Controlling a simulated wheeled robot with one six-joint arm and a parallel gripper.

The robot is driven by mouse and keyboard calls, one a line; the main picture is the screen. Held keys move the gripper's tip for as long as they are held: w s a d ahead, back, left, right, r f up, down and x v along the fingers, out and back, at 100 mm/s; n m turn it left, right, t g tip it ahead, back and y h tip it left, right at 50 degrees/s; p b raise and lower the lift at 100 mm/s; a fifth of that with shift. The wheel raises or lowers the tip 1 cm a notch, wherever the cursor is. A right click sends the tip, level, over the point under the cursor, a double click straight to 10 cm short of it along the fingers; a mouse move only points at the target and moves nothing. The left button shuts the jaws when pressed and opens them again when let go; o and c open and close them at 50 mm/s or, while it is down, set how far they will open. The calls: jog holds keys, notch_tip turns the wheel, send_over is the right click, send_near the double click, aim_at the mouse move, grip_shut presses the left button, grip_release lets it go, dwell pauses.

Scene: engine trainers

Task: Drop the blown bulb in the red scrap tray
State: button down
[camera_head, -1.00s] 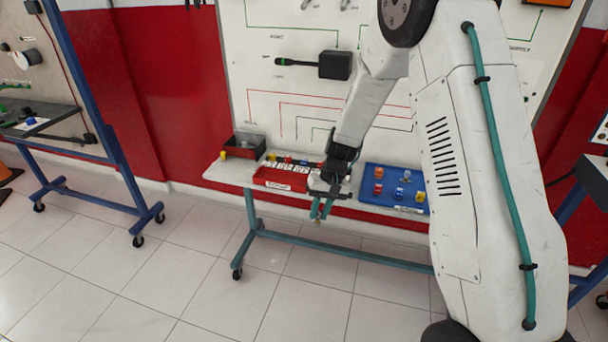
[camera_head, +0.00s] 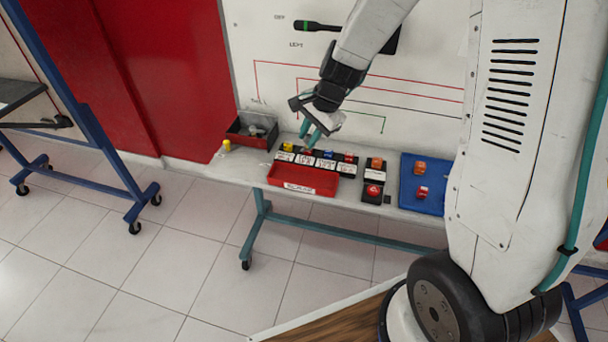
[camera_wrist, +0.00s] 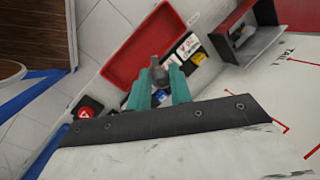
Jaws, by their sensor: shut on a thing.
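The red scrap tray (camera_head: 303,180) sits at the front edge of the grey shelf, its label facing out. It also shows in the wrist view (camera_wrist: 128,58), just beyond the fingertips. My gripper (camera_head: 308,133) points down above the row of labelled holders behind the tray. In the wrist view my gripper (camera_wrist: 157,82) has its teal fingers shut on a greyish bulb (camera_wrist: 158,74), which sticks out past the tips. In the head view I cannot make out the bulb.
Behind the tray stand labelled holders with coloured pieces (camera_head: 328,162). A dark bin (camera_head: 252,133) and a yellow piece (camera_head: 227,145) are at the left. A red button block (camera_head: 372,191) and a blue tray (camera_head: 430,170) are at the right. The upright board (camera_head: 420,75) rises close behind.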

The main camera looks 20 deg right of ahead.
aim_at(310, 150)
jog(key=shift+d+f, duration=0.15)
jog(key=shift+f, duration=2.4)
jog(key=c, duration=1.2)
grip_release()
jog(key=v, duration=0.8)
jog(key=shift+f, duration=0.1)
